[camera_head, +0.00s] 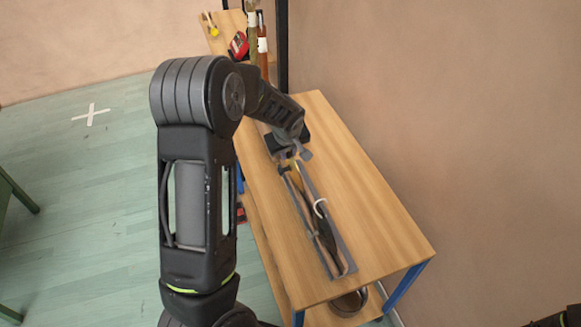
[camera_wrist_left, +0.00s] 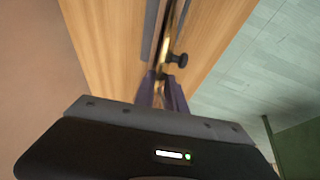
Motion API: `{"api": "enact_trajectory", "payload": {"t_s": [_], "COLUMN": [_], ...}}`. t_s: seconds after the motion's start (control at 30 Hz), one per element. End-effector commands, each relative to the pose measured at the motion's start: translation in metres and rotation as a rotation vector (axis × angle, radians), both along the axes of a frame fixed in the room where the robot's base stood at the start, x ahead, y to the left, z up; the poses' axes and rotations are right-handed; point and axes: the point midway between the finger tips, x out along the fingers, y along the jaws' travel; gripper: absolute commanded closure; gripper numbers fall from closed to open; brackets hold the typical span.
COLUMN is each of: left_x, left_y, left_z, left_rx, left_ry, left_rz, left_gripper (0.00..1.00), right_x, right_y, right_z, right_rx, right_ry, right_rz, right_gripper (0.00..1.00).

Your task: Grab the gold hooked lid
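My left gripper (camera_head: 294,154) hangs over the rack on the wooden table. In the left wrist view, its two purple-grey fingers (camera_wrist_left: 162,84) are close together, with a narrow gap between them. A gold edge (camera_wrist_left: 166,44), seemingly the gold hooked lid seen edge-on, runs down toward the fingertips. A black knob (camera_wrist_left: 178,60) sticks out to its right, just ahead of the fingers. Whether the fingers press on the lid is unclear. In the head view the lid is small and mostly hidden by my gripper. Only a dark edge of my right arm may show at the lower right.
Bottles (camera_head: 262,32) and a red item (camera_head: 238,45) stand behind. A pan (camera_head: 349,303) sits below.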

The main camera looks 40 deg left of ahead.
Motion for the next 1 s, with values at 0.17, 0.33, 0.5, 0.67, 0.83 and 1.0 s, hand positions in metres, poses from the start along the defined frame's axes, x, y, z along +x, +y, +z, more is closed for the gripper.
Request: {"api": "enact_trajectory", "payload": {"t_s": [0.17, 0.33, 0.5, 0.67, 0.83, 1.0], "left_x": [0.0, 0.0, -0.0002, -0.0003, -0.0005, -0.0007], "left_y": [-0.0001, 0.0, 0.0001, 0.0002, 0.0004, 0.0005], "left_z": [0.0001, 0.0, 0.0, -0.0001, -0.0002, -0.0002], "left_rx": [0.0, 0.0, 0.0, 0.0, 0.001, 0.001], "left_ry": [0.0, 0.0, 0.001, 0.001, 0.002, 0.002], "left_rz": [0.0, 0.0, 0.0, 0.0, 0.001, 0.001], "left_gripper": [1.0, 1.0, 1.0, 1.0, 1.0, 1.0], "right_x": [0.0001, 0.0001, 0.0001, 0.0001, 0.0, 0.0001], "right_y": [0.0, -0.0001, -0.0001, 0.0, 0.0, 0.0], "right_z": [0.0, 0.0001, 0.0001, 0.0, 0.0, 0.0], "right_rx": [0.0, 0.0, 0.0, 0.0, 0.0, 0.0], "right_ry": [0.0, 0.0, 0.0, 0.0, 0.0, 0.0], "right_rz": [0.0, 0.0, 0.0, 0.0, 0.0, 0.0], "right_gripper": [0.64, 0.64, 0.64, 0.64, 0.64, 0.64]}}
